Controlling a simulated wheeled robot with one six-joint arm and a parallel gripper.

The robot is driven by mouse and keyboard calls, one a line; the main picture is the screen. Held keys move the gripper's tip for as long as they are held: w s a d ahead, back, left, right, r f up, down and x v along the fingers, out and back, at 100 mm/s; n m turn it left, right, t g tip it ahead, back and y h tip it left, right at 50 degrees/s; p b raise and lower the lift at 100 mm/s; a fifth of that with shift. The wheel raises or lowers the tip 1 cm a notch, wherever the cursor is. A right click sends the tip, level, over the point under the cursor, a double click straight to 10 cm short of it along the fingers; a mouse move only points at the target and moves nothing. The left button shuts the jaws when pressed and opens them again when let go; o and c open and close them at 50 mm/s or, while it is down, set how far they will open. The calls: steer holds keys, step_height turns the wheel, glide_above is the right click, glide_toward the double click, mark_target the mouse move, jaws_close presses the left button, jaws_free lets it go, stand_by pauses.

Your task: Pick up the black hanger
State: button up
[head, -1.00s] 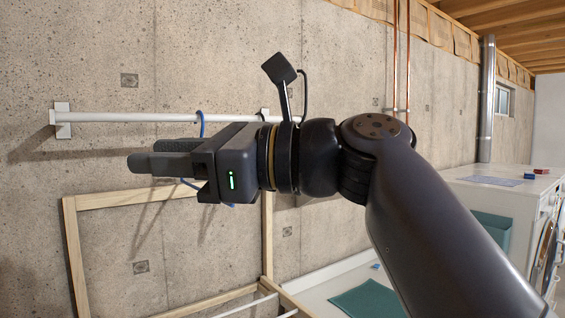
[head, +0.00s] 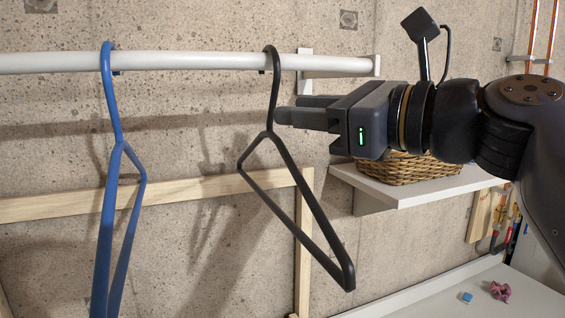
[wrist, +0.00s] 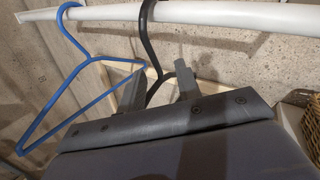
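The black hanger (head: 312,215) hangs by its hook from a white rod (head: 200,62) along the concrete wall, with its body tilted down to the right. My gripper (head: 292,114) comes from the right at the height of the hanger's neck, its fingertips close beside the neck in the head view. In the wrist view, the two fingers of my gripper (wrist: 158,88) are spread apart, with the black hanger (wrist: 151,55) showing between them. The gripper looks open and not clamped on it. Whether a finger touches the hanger is unclear.
A blue hanger (head: 109,215) hangs on the same rod to the left. A wicker basket (head: 410,166) sits on a white shelf (head: 400,188) behind my gripper. A wooden frame (head: 303,240) stands against the wall. A blue block (head: 467,297) and a pink item (head: 500,291) lie lower right.

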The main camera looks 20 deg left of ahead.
mark_target(272, 121)
steer(key=shift+f+p+x, duration=0.15)
steer(key=shift+p+x, duration=0.3)
steer(key=shift+x, duration=0.85)
steer(key=shift+f+p+x, duration=0.15)
steer(key=shift+p+x, duration=0.25)
steer(key=shift+x, duration=0.9)
steer(key=shift+s, duration=0.2)
jaws_close()
